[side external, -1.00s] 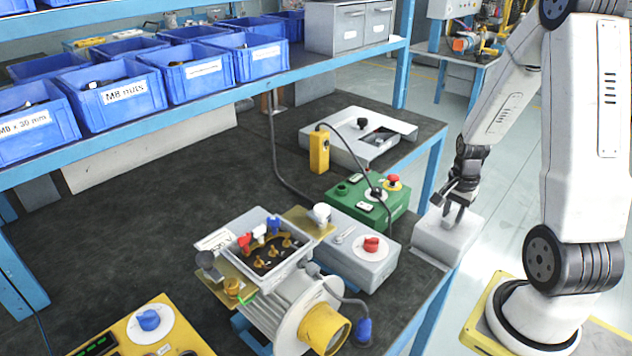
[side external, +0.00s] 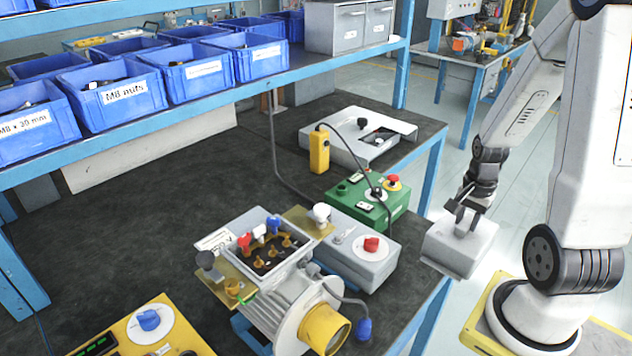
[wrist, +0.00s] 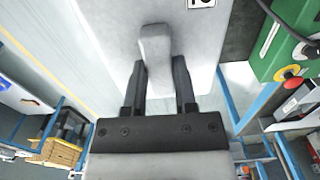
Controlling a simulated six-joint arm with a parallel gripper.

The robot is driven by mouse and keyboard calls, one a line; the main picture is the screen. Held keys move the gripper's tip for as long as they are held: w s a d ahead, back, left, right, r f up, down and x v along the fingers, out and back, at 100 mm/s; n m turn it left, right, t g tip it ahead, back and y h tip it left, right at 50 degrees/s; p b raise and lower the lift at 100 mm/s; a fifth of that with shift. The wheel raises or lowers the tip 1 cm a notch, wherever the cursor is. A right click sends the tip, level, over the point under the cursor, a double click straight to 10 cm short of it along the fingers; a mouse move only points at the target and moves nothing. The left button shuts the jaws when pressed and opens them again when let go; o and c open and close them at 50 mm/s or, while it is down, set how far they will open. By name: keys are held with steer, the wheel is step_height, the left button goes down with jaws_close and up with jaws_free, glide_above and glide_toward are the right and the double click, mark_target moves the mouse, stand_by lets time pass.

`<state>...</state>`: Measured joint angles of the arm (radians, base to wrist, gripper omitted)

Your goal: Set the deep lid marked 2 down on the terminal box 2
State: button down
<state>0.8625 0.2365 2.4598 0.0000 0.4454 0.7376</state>
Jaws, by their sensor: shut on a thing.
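The deep lid (side external: 447,252) is a light grey box shape. My gripper (side external: 462,219) is shut on the handle on its top and holds it in the air beyond the bench's right edge, slightly tilted. In the wrist view the lid (wrist: 205,50) fills the top middle, with the handle between the fingers of my gripper (wrist: 158,80). A black-framed mark is cut off at the top edge, so I cannot read it in full. The open terminal box (side external: 288,268) sits on a motor at the bench's front, left of the lid. Brass terminals and red, blue and white caps show inside.
A grey switch box (side external: 365,262) with a red knob and a green control box (side external: 368,207) stand between the lid and the terminal box. A yellow pendant (side external: 319,150) with a cable stands behind. The bench's (side external: 130,230) left middle is clear.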

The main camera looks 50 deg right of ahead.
steer(key=shift+r, duration=0.1)
step_height(320, 180, up, 26)
steer(key=w+a, duration=0.7)
steer(key=w, duration=0.3)
steer(key=w+a, duration=0.7)
steer(key=w, duration=0.3)
steer(key=w+a, duration=0.3)
steer(key=a, duration=0.8)
steer(key=w+a, duration=0.2)
steer(key=a, duration=0.8)
step_height(320, 180, down, 6)
steer(key=shift+w+r, duration=0.15)
steer(key=shift+r, duration=0.1)
steer(key=shift+f, duration=0.1)
